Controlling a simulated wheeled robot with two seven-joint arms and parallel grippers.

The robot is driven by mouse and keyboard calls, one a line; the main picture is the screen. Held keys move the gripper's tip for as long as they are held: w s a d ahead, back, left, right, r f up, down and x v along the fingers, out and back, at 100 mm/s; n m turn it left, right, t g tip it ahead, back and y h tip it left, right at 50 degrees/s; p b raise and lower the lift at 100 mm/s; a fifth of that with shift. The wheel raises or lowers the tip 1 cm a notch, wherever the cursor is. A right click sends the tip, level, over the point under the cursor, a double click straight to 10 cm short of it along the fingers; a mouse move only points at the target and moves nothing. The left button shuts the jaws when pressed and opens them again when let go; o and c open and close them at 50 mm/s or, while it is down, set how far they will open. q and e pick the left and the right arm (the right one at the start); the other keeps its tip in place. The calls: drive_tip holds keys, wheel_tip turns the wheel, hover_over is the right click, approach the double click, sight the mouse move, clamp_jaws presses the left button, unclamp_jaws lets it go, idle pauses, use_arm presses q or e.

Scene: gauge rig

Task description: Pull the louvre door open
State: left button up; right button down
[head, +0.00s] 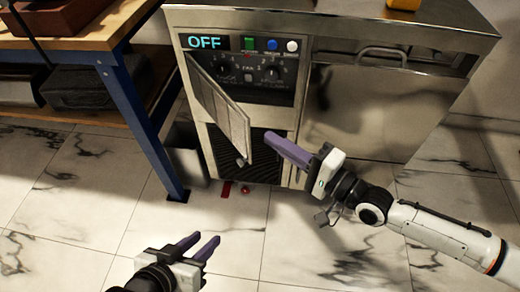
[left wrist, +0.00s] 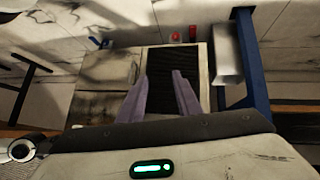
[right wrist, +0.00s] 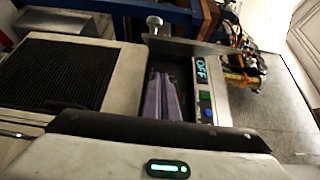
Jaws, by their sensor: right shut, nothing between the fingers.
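The louvre door (head: 222,105) is a pale panel on the cabinet front, swung outward at an angle, with a small knob (head: 240,161) at its lower end. In the right wrist view the door (right wrist: 190,46) shows nearly edge-on, with its knob (right wrist: 154,22). My right gripper (head: 268,137) is shut and empty, just right of the door, its fingers pointing at the cabinet front. I cannot tell whether it touches the door. My left gripper (head: 198,241) is open and empty, low over the floor in front; its spread fingers show in the left wrist view (left wrist: 160,75).
The cabinet has a control panel (head: 250,74) with an OFF display (head: 206,42) and a black ribbed grille (head: 262,165) below. A blue-legged workbench (head: 120,95) stands close at left. A small red item (head: 226,188) lies by the cabinet's foot.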

drive_tip(key=a, duration=0.1)
drive_tip(key=s+a, duration=0.1)
drive_tip(key=a+p, duration=0.1)
drive_tip(key=a, duration=0.1)
drive_tip(key=shift+s, duration=0.35)
